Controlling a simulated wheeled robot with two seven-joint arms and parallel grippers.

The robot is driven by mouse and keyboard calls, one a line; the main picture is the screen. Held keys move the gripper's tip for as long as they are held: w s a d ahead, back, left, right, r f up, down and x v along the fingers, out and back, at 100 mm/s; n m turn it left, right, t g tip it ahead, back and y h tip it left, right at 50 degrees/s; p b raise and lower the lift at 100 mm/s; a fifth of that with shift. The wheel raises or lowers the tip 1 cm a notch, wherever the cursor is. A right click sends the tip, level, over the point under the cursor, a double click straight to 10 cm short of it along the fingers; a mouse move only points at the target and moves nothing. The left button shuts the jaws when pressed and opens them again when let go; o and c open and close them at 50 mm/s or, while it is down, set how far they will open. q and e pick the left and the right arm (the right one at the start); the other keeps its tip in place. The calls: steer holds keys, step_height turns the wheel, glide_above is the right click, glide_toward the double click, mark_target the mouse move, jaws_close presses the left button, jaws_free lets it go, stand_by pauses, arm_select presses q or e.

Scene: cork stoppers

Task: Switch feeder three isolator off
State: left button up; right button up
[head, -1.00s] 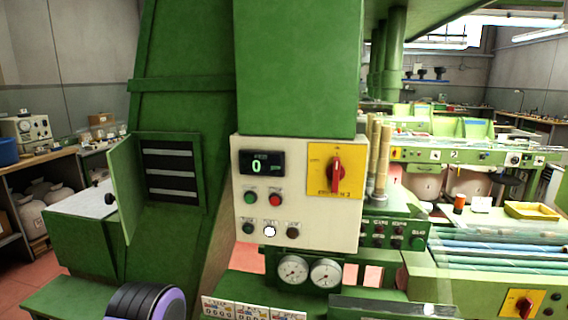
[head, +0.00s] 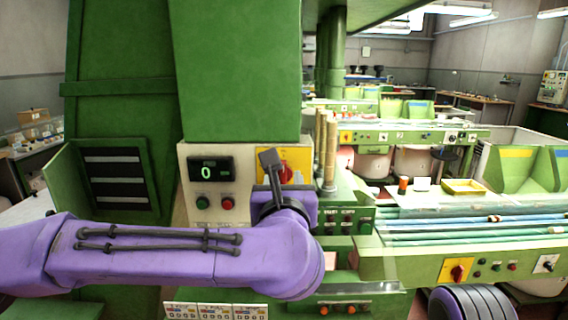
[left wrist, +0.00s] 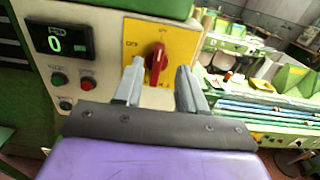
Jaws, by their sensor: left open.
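The isolator is a yellow plate (left wrist: 184,44) with a red rotary handle (left wrist: 157,62) on the cream control panel (left wrist: 102,74). In the left wrist view the handle stands nearly upright, its top toward the mark at the plate's top; a mark like OFF is at its left. My left gripper (left wrist: 160,68) is open, its fingers either side of the handle in that view; I cannot tell whether they touch it. In the head view my left gripper (head: 277,166) and arm partly hide the plate (head: 298,158) and the handle (head: 286,173). My right gripper is not in view.
A green 0 display (head: 210,169), a green button (head: 202,202) and a red button (head: 228,203) are left of the isolator. Tan rods (head: 328,148) stand close on its right. Another yellow isolator with a red handle (head: 457,271) is on the green machine at lower right.

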mark_target(284, 176)
arm_select(q)
steer(key=w+p, duration=0.2)
steer(key=w, duration=0.4)
steer(key=shift+w, duration=0.2)
jaws_close()
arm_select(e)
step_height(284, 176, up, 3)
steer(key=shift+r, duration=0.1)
arm_select(q)
steer(key=shift+f, duration=0.1)
